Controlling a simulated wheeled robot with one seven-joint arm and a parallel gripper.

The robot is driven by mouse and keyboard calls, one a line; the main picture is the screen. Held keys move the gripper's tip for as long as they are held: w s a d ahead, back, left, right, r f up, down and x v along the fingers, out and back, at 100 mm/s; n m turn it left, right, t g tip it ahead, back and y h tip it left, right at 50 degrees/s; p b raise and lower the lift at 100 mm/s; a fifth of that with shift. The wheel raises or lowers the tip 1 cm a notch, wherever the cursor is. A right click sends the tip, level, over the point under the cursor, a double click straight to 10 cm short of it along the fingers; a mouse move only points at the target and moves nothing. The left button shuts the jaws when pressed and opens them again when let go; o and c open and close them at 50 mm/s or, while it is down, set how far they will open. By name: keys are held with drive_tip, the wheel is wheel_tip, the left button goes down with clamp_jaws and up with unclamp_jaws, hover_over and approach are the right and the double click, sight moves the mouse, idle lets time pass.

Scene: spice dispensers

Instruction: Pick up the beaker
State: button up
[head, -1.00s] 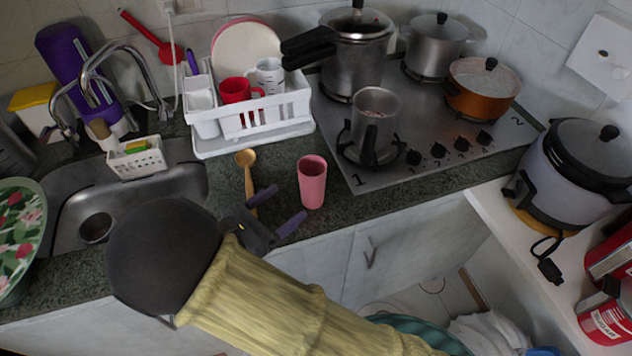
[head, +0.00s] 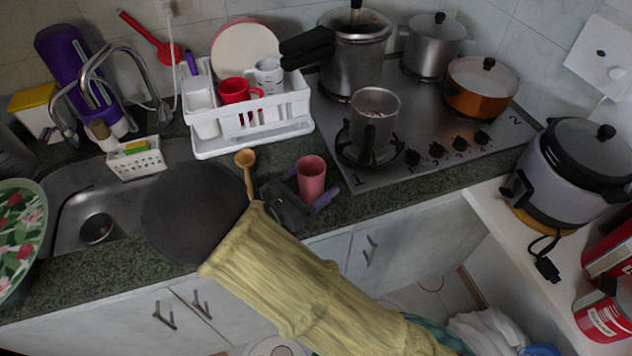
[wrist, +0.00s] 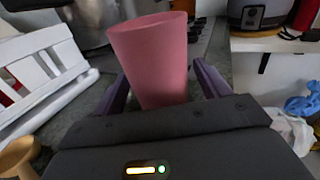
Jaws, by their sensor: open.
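The beaker, a pink cup (head: 311,177), stands upright on the counter in front of the stove. In the wrist view the pink cup (wrist: 152,60) fills the middle, with one dark purple finger on each side of it. My gripper (head: 306,190) is open, with its fingers around the lower part of the cup. It also shows in the wrist view (wrist: 160,78). A gap shows beside the right finger; whether the left finger touches the cup is unclear. The cup's base is hidden by my gripper.
A wooden spoon (head: 246,170) lies left of my gripper. A white dish rack (head: 255,140) stands behind, with a red mug (head: 234,91). The stove (head: 425,165) holds a metal pot (head: 374,130) close to the cup's right. The sink (head: 60,205) is at left.

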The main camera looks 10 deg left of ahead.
drive_tip(key=shift+x, duration=0.85)
drive_tip(key=c, duration=1.1)
wheel_tip(320, 180, up, 10)
